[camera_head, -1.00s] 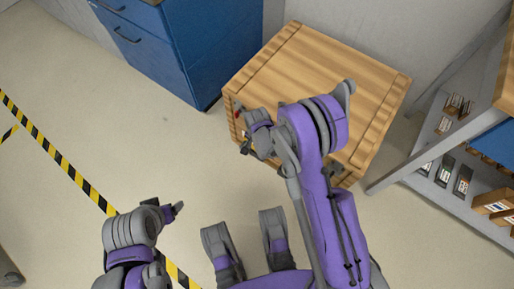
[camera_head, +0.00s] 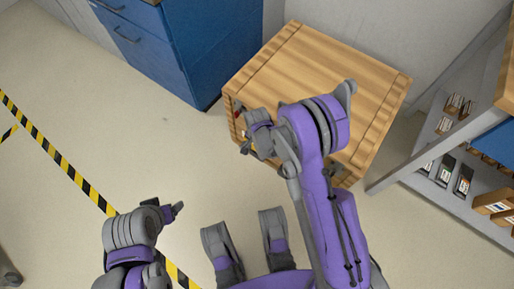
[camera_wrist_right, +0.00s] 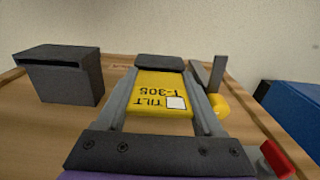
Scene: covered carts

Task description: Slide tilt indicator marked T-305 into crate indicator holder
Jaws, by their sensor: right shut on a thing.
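The yellow tilt indicator (camera_wrist_right: 160,92) reads "TILT T-305", upside down in the right wrist view, with a white square on its face. My right gripper (camera_wrist_right: 160,105) is shut on it, with a finger along each side. The indicator's far end meets a dark grey block (camera_wrist_right: 160,62) by the crate face; I cannot tell whether it is inside it. A larger dark grey slotted box (camera_wrist_right: 60,78) is on the crate to the left. In the head view my right gripper (camera_head: 247,143) is at the wooden crate's (camera_head: 325,60) near-left side. My left gripper (camera_head: 176,211) is away over the floor; its jaw opening is unclear.
A grey upright (camera_wrist_right: 217,75), a yellow rounded part (camera_wrist_right: 218,104) and a red part (camera_wrist_right: 276,157) are right of the indicator. A blue cabinet (camera_head: 180,50) stands left of the crate, a grey shelf rack (camera_head: 440,180) right.

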